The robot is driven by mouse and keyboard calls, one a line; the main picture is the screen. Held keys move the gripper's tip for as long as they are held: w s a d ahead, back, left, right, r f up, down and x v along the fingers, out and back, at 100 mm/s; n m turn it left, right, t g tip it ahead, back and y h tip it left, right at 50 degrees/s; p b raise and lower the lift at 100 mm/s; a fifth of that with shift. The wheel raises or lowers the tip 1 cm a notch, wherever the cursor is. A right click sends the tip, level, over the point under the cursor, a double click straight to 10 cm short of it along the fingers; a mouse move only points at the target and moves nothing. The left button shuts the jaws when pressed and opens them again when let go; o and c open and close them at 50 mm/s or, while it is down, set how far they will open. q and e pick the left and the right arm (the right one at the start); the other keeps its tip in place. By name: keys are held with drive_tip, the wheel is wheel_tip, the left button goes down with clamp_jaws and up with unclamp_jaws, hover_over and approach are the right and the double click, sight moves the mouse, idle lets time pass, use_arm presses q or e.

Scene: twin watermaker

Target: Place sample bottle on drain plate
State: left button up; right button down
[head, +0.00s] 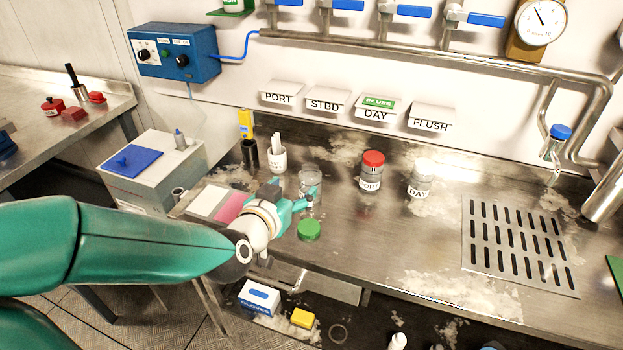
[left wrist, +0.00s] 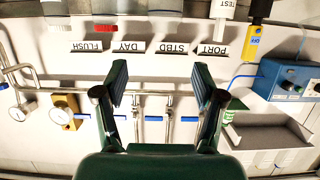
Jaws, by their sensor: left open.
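A clear glass jar (head: 310,176) stands on the steel counter just beyond my left gripper, partly hidden by its fingers. A red-capped labelled jar (head: 371,172) and a white-lidded jar marked DAY (head: 420,180) stand upright further right. I cannot tell which is the sample bottle. The slotted drain plate (head: 468,240) at the right of the counter is bare. My left gripper (head: 309,197) is open over the counter; its spread fingers also show in the left wrist view (left wrist: 160,80), with no held object visible between them. My right gripper is not in view.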

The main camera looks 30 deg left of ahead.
sight(313, 167)
use_arm(q)
drive_tip(key=p+x, duration=0.1)
drive_tip(key=x, duration=0.3)
drive_tip(key=p+x, duration=0.2)
drive_tip(key=x, duration=0.2)
drive_tip(key=p+x, duration=0.1)
drive_tip(key=x, duration=0.3)
drive_tip(key=shift+a+f+p, duration=0.3)
drive_tip(key=shift+a+p, duration=0.05)
drive_tip(key=shift+p, duration=0.05)
drive_tip(key=shift+w+f, duration=0.15)
drive_tip(key=shift+w, duration=0.35)
drive_tip(key=c, duration=0.9)
